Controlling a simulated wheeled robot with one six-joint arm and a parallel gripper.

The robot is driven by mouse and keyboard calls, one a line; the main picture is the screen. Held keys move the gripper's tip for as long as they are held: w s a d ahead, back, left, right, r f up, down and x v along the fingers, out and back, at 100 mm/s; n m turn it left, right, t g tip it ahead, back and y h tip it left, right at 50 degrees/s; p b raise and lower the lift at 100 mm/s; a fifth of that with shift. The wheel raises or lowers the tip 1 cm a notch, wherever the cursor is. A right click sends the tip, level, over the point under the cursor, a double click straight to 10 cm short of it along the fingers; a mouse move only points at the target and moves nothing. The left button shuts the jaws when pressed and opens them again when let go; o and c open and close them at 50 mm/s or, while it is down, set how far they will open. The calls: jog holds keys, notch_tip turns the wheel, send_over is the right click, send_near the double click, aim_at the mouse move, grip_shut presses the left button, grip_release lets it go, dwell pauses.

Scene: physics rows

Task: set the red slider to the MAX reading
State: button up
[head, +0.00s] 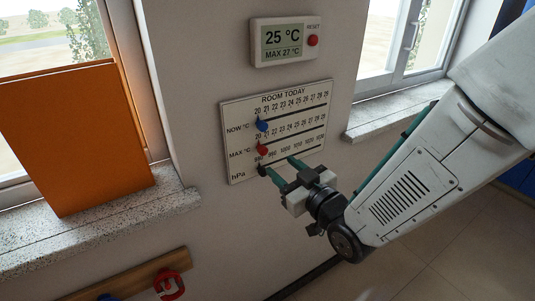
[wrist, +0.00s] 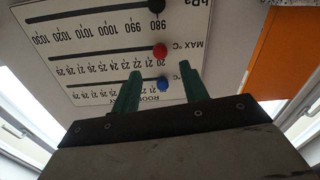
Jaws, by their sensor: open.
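The red slider (head: 262,149) is a round knob on the MAX °C row of the white board (head: 240,166), at the left end of its slot near 20. It also shows in the wrist view (wrist: 160,50), where the board appears upside down. The display (head: 283,41) reads 25 °C, with MAX 27 °C below. My gripper (head: 281,165) is open and empty, with green fingers low in front of the board in the head view. In the wrist view its fingers (wrist: 158,82) stand apart, with the red knob beyond their tips. Contact with the board cannot be told.
The blue slider (head: 262,125) sits near 20 on the NOW row, and the black slider (head: 262,171) near 980 on the hPa row. A red RESET button (head: 313,40) is on the display. An orange panel (head: 75,135) stands on the left sill (head: 100,228).

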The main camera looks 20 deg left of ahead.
aim_at(265, 151)
jog(key=x, duration=0.7)
jog(key=shift+w+a, duration=0.2)
grip_shut()
